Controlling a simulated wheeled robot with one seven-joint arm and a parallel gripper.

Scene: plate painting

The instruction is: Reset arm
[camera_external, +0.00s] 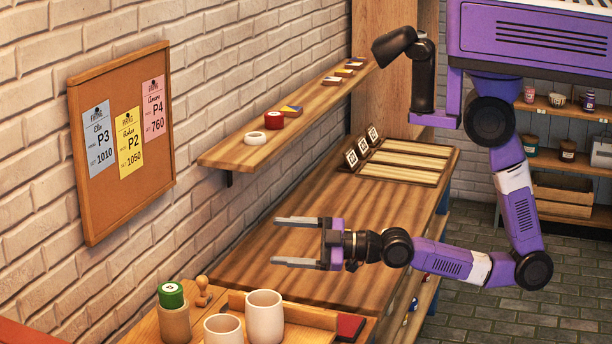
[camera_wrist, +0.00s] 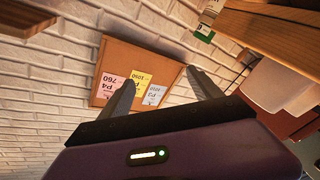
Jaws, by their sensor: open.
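My purple arm reaches in from the right in the external view. My gripper (camera_external: 296,241) is open and empty, its two grey fingers spread apart and pointing left toward the brick wall. It is held above the wooden worktop (camera_external: 300,205), touching nothing that I can see. The cork board (camera_external: 125,200) hangs on the wall with blue, yellow and pink order cards.
A wall shelf (camera_external: 245,150) holds tape rolls and small blocks. A slatted rack (camera_external: 400,163) with small signs stands on the far worktop. The middle worktop is clear.

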